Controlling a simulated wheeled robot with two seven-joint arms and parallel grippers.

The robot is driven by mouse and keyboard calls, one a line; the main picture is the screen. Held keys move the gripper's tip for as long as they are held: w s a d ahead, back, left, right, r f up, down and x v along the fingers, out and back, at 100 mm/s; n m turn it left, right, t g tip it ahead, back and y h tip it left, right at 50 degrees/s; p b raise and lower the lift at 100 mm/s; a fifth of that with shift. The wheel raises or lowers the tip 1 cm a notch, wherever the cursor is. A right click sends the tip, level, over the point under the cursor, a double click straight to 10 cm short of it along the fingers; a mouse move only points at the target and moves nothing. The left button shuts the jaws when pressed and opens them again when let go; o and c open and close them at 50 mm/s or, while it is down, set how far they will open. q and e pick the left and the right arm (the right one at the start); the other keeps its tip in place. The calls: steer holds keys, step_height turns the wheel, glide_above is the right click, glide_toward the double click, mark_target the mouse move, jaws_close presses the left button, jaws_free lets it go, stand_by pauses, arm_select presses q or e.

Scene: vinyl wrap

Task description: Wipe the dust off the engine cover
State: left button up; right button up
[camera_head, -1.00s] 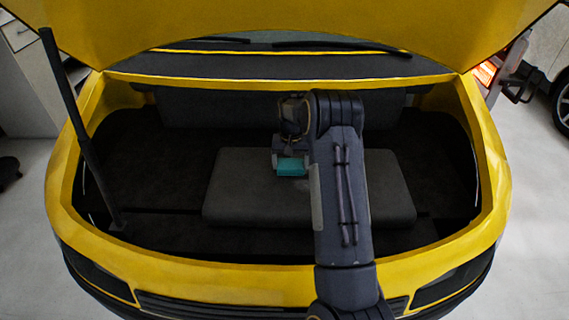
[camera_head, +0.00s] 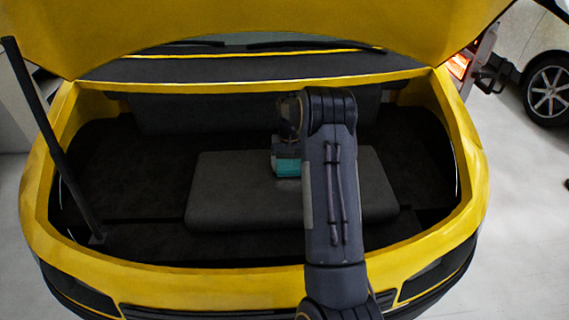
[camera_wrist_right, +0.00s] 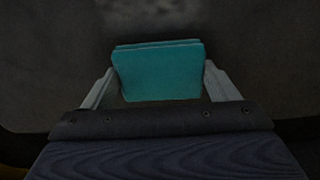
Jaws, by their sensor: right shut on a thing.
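The engine cover (camera_head: 235,190) is a dark grey rounded block in the middle of the open engine bay. My right gripper (camera_head: 287,160) is over its upper middle and is shut on a teal cloth or pad (camera_head: 287,169). In the right wrist view the teal pad (camera_wrist_right: 160,72) sits between the two pale fingers of the gripper (camera_wrist_right: 160,88). The pad appears to be at the cover's surface, but contact cannot be told for sure. A faint lighter patch (camera_wrist_right: 150,12) shows on the grey surface beyond the pad. My right arm hides part of the cover. My left gripper is not in view.
The yellow bay rim (camera_head: 230,275) surrounds the cover, and the raised yellow hood (camera_head: 250,18) hangs above. A dark prop rod (camera_head: 50,140) stands at the left. A lit red-orange lamp (camera_head: 458,66) and a car wheel (camera_head: 549,90) are at the upper right.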

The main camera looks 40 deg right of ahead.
steer(key=shift+s+d, duration=0.85)
steer(key=shift+d, duration=0.2)
steer(key=shift+s+d+f+b, duration=0.1)
steer(key=shift+s+d+b, duration=0.1)
steer(key=shift+s+d, duration=1)
steer(key=shift+s+d+b, duration=0.15)
steer(key=shift+s+d, duration=0.85)
steer(key=shift+d, duration=0.35)
steer(key=shift+s+d, duration=1.2)
steer(key=shift+d, duration=0.2)
steer(key=shift+r, duration=0.25)
step_height(320, 180, up, 4)
steer(key=p, duration=0.2)
steer(key=shift+w+d+p, duration=0.1)
steer(key=shift+d+p, duration=0.05)
steer(key=shift+p, duration=0.2)
steer(key=shift+r+p, duration=0.65)
steer(key=shift+r, duration=0.3)
